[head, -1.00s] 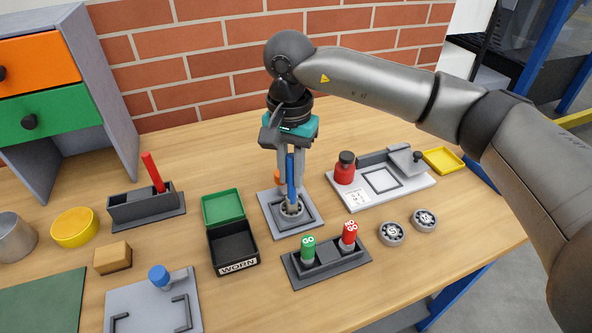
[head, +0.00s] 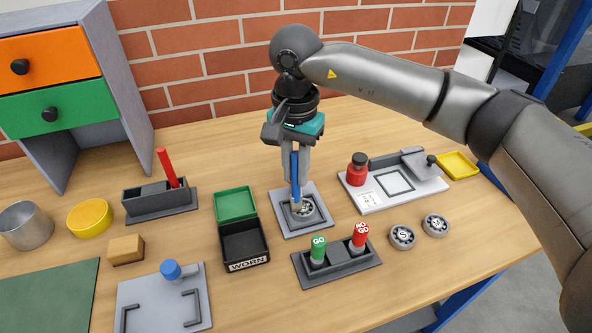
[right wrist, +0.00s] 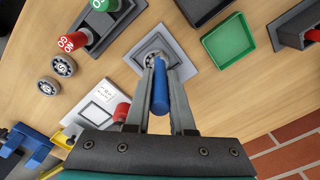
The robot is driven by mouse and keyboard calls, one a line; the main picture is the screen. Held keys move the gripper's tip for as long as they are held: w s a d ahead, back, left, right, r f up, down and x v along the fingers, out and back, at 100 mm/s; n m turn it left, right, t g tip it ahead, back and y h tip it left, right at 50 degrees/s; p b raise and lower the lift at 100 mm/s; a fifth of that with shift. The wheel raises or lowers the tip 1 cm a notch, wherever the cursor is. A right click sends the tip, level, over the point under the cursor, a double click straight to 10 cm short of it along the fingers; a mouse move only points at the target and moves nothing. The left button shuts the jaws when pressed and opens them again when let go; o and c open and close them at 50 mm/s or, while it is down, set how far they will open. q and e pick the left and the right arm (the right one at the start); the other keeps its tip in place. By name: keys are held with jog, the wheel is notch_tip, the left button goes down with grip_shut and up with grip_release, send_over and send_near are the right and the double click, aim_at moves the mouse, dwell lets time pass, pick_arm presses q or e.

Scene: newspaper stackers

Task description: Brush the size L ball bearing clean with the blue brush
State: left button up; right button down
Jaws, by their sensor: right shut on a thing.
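A metal ball bearing (head: 307,210) sits in a grey square holder (head: 291,229) mid-table. Its size letter is not readable. My right gripper (head: 295,152) points down over the holder, shut on the blue brush (head: 295,177). The brush stands roughly upright, with its bristle end at the bearing's left side. I cannot tell for certain whether the bristles touch it. In the right wrist view, the brush (right wrist: 160,90) sits between the fingers and partly covers the bearing (right wrist: 152,58). My left gripper is out of view.
Two loose bearings (head: 403,237) (head: 436,225) lie to the right. A gauge stand (head: 338,272) with green GO and red NO GO handles is in front. A WORN box (head: 245,243) stands left. A grey tray (head: 377,204) with a red bottle (head: 357,171) lies behind right.

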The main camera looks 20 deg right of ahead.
aim_at(296, 154)
jog(key=shift+r+p, duration=1.95)
jog(key=shift+r, duration=1.65)
